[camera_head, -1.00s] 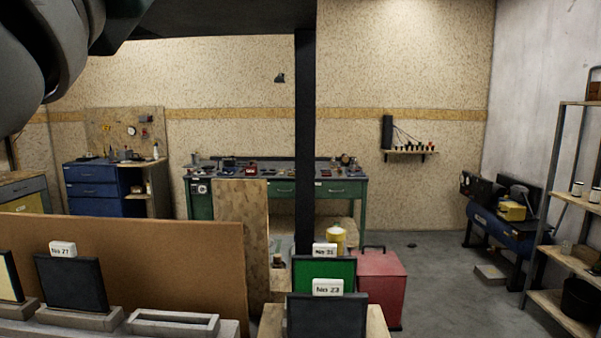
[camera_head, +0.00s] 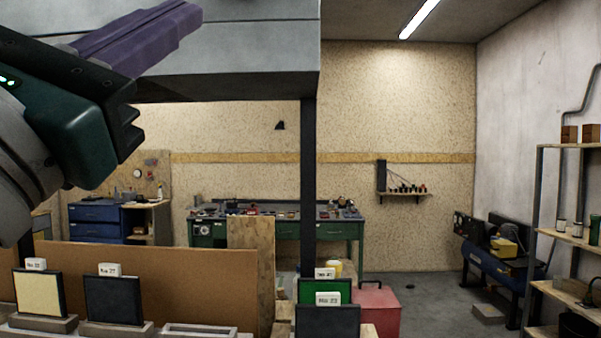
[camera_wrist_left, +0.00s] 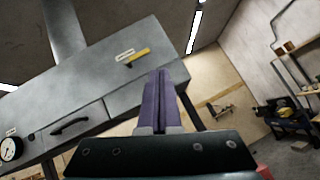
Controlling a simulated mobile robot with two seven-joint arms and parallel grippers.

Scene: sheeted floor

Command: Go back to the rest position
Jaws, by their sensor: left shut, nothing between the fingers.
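My left gripper (camera_head: 190,18) is raised at the upper left of the head view, with its purple fingers together and nothing between them. Its dark green body (camera_head: 85,120) and grey wrist come in from the left edge. My right gripper is in neither view.
A grey overhead housing (camera_head: 250,55) and a dark post (camera_head: 308,180) stand close by. Below are a brown board (camera_head: 160,280), framed numbered panels (camera_head: 112,300) and a red box (camera_head: 378,310). A green workbench (camera_head: 345,230) and shelves (camera_head: 560,235) stand farther off. Grey floor (camera_head: 430,305) is open at right.

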